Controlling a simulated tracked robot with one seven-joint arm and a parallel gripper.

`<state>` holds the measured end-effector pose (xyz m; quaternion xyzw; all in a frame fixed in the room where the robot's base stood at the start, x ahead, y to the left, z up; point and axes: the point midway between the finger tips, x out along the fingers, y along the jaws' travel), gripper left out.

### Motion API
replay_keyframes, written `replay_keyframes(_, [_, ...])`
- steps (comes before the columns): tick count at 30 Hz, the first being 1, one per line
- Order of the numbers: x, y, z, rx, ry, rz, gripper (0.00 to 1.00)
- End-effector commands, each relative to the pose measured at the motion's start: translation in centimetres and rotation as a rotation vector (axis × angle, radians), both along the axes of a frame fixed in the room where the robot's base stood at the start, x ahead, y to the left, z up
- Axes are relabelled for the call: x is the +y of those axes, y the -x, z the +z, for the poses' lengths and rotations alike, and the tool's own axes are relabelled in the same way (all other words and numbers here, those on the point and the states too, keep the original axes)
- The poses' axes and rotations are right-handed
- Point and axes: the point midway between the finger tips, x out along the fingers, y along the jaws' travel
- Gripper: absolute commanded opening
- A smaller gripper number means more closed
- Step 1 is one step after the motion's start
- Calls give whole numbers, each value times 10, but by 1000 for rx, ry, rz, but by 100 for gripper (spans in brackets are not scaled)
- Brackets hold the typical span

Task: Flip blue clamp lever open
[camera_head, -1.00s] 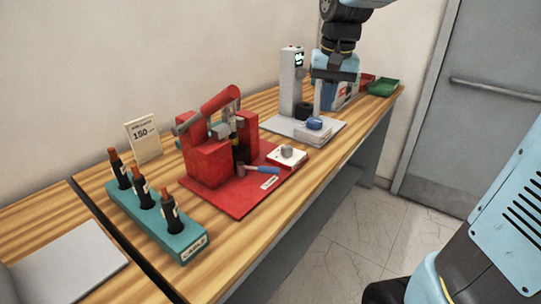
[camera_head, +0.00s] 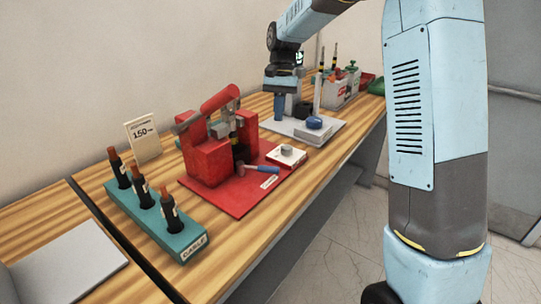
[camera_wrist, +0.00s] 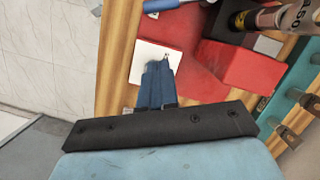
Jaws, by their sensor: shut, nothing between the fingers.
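A lever with a blue handle (camera_head: 262,169) and a dark end lies low at the front of a red fixture (camera_head: 209,152), over a red board (camera_head: 225,198). In the wrist view the blue handle (camera_wrist: 160,5) shows at the top edge, beyond my fingertips. My gripper (camera_head: 278,117) points down, to the right of and behind the red fixture in the head view. Its blue fingers (camera_wrist: 165,62) are together and empty. In the wrist view they overlap a white block (camera_wrist: 146,52) and hide its knob. I see no contact with the lever.
The white block with a grey knob (camera_head: 287,150) sits at the board's right. A grey station (camera_head: 308,137) with a blue round part (camera_head: 314,122) stands farther back. A teal rack (camera_head: 160,222) holds several dark bottle-like parts at the left. A sign (camera_head: 143,138) stands behind it.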

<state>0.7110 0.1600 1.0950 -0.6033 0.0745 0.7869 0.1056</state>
Motion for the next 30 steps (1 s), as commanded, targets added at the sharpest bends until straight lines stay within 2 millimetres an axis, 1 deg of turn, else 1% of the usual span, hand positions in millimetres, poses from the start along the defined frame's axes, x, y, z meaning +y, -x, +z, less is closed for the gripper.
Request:
replay_keyframes(1, [3,-4,-5,12,0,-2,0])
replay_keyframes(6, [10,-11,-13,33,0,-10,0])
replay_keyframes(18, [10,-12,-15,38,1,-11,0])
replay_keyframes(21, [10,-11,-18,38,1,-11,0])
replay_keyframes(26, [12,-6,-34,40,1,-11,0])
replay_keyframes(30, [14,1,-58,41,2,-10,0])
